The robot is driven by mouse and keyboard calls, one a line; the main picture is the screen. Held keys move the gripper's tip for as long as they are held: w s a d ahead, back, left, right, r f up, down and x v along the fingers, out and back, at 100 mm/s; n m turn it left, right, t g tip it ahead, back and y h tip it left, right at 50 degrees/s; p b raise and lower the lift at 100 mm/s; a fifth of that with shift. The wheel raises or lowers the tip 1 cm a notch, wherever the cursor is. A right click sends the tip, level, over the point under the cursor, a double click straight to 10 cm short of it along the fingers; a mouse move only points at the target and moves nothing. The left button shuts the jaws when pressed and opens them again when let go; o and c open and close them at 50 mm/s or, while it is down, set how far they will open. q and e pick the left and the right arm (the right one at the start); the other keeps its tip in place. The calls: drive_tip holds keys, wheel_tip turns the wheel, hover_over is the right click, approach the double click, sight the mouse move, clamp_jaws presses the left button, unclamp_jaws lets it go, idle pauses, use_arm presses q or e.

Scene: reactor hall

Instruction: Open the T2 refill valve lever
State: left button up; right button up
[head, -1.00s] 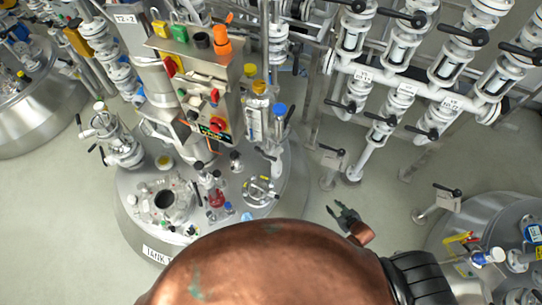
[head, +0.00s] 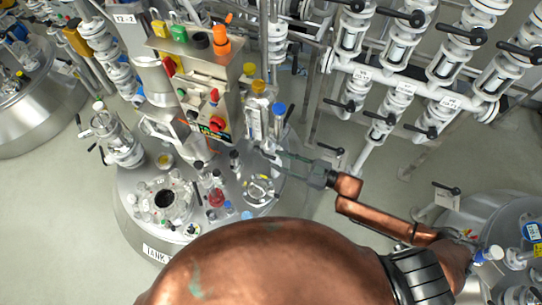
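My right gripper (head: 284,162) reaches in from the right over the right edge of the steel tank (head: 128,205). Its thin fingers point left and look spread apart, with nothing clearly between them. The fingertips are close to a small white lever-like fitting (head: 267,151) below the blue-capped valve column (head: 279,109); I cannot tell whether they touch. No readable T2 refill tag shows on this fitting, so I cannot confirm which lever is the T2 one. My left gripper is not in view.
A control box (head: 209,75) with coloured buttons stands over the tank. Glass fittings crowd the tank lid. White piping with black-handled valves (head: 393,75) fills the upper right. Another tank (head: 478,212) stands at right. Grey floor (head: 55,220) is clear at lower left.

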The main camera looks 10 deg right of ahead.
sight(270, 157)
drive_tip(key=shift+x, duration=2.05)
drive_tip(key=shift+c, duration=0.5)
clamp_jaws()
drive_tip(key=shift+s+f, duration=0.1)
